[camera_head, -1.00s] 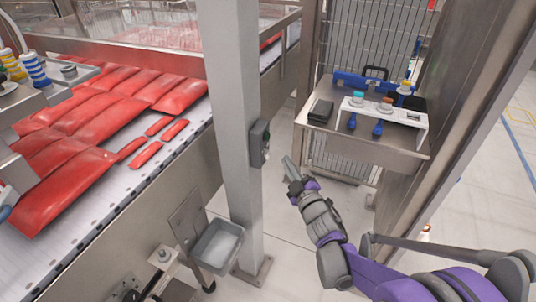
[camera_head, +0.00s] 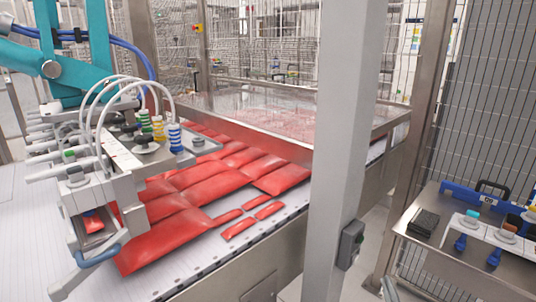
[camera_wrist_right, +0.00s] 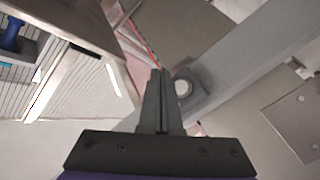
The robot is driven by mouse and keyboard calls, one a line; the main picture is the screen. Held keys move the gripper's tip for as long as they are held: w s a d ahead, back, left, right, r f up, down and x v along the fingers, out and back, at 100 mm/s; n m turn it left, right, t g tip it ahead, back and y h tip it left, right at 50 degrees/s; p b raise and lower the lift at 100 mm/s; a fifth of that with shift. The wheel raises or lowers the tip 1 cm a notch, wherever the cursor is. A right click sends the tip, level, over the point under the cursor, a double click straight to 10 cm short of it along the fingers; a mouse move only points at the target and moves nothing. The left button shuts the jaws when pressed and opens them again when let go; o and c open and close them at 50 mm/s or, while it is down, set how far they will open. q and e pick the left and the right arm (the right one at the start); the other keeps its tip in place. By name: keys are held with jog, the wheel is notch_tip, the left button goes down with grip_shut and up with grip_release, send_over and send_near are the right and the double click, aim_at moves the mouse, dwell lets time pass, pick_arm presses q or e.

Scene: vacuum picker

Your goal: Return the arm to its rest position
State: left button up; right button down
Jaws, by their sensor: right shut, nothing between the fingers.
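My right gripper (camera_wrist_right: 159,78) shows in the right wrist view with its two fingers together and nothing between them. In that view the fingertips appear beside a grey switch box (camera_wrist_right: 184,88) with a round pale button on a grey post (camera_wrist_right: 235,75); I cannot tell the gap between them. The rest of my right arm is out of the head view. My left gripper is in neither view.
The grey post (camera_head: 345,130) stands in front of a conveyor (camera_head: 225,265) with several red packs (camera_head: 190,240). A teal picker arm (camera_head: 85,60) with a suction head hangs over it at left. A metal stand (camera_head: 440,240) with tools is at right, beside mesh fencing (camera_head: 490,100).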

jog(key=s+a+f+m+g+y, duration=0.15)
jog(key=s+a+f+g, duration=0.3)
jog(key=s, duration=0.45)
jog(key=s+a+f+m+g+y, duration=0.1)
jog(key=s+a+f+m+g, duration=0.25)
jog(key=s+a, duration=0.4)
jog(key=s+a+f+m+g+y, duration=0.1)
jog(key=s+a+f+g, duration=0.35)
jog(key=s, duration=0.55)
pick_arm(q)
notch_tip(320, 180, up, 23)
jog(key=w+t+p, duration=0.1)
jog(key=p, duration=1.8)
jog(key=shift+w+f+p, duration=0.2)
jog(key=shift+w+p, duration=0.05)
jog(key=shift+p, duration=0.15)
pick_arm(e)
notch_tip(320, 180, up, 22)
jog(key=w+d, duration=0.1)
jog(key=w, duration=0.1)
jog(key=shift+r+t, duration=0.15)
jog(key=shift+t, duration=0.3)
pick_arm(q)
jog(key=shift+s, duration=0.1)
